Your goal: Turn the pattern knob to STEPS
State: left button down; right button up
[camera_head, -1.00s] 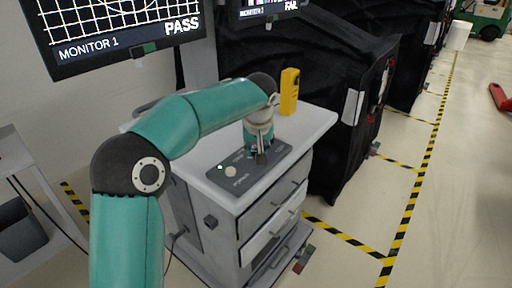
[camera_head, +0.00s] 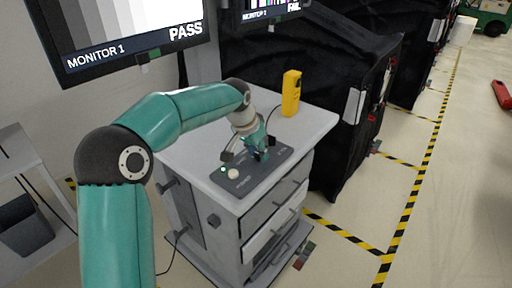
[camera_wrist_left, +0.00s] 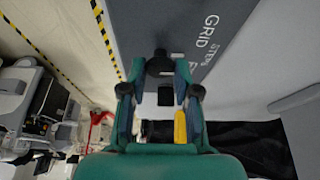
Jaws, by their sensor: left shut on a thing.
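The dark control panel (camera_head: 240,180) lies on top of the grey cart. My left gripper (camera_head: 259,152) is over the panel's far part, tilted, and its fingers hide the pattern knob in the head view. In the left wrist view the dark knob (camera_wrist_left: 159,66) sits between the two fingertips of my left gripper (camera_wrist_left: 160,75), which is shut on it. Printed words GRID and STEPS show on the panel (camera_wrist_left: 190,30) beside the knob. Monitor 1 (camera_head: 120,45) shows grey vertical bars and PASS. My right gripper is not in view.
A yellow handheld device (camera_head: 291,93) stands on the cart top behind the gripper. A round pale button (camera_head: 233,174) is on the panel's near part. Black covered carts (camera_head: 345,110) stand to the right. A second monitor (camera_head: 268,10) hangs at the back.

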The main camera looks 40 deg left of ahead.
pick_arm(q)
jog(key=shift+m, duration=0.3)
jog(key=c, duration=0.8)
grip_release()
jog(key=shift+c, duration=0.2)
jog(key=shift+s+r, duration=0.15)
jog(key=shift+r, duration=0.25)
jog(key=v, duration=1.1)
jog(key=shift+a, duration=0.15)
